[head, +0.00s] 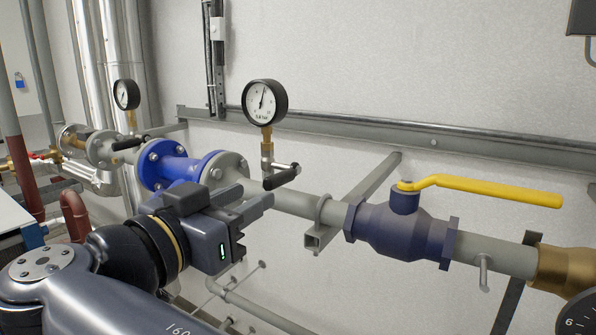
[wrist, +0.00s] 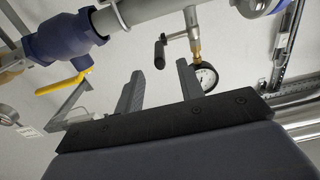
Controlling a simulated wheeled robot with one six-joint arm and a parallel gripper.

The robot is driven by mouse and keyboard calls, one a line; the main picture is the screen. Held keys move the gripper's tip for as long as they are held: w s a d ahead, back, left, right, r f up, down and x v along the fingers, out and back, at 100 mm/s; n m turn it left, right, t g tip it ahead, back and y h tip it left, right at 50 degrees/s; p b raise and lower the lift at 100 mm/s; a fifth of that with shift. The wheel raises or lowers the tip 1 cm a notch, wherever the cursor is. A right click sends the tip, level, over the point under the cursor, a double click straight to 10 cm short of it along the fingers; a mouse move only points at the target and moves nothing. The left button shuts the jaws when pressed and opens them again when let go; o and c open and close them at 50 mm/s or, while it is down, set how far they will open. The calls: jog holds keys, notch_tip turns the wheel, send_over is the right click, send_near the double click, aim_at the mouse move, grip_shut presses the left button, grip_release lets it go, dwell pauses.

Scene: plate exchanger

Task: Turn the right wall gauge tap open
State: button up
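The right wall gauge (head: 264,102) has a white dial and black rim and stands on a brass stem above the grey pipe. Its tap, a short black handle (head: 282,176), sits beside the stem below the dial, slanting slightly. In the wrist view, the tap handle (wrist: 160,53) shows beyond the fingertips, near the gap between them, and the gauge (wrist: 207,78) is partly behind the right finger. My gripper (head: 256,193) is open and empty, just below and left of the handle in the head view. Its two fingers (wrist: 160,68) are apart; no contact with the handle shows.
A blue flange (head: 172,170) lies on the pipe left of the gauge. A second gauge (head: 127,95) stands further left. A ball valve (head: 400,230) with a yellow lever (head: 490,188) is on the right. A pipe bracket (head: 355,200) runs to the wall.

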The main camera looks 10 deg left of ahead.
aim_at(285, 184)
jog(key=p+x, duration=0.2)
jog(key=x, duration=0.7)
jog(key=shift+w+d, duration=0.2)
jog(key=shift+w, duration=0.1)
jog(key=shift+c, duration=0.4)
grip_shut()
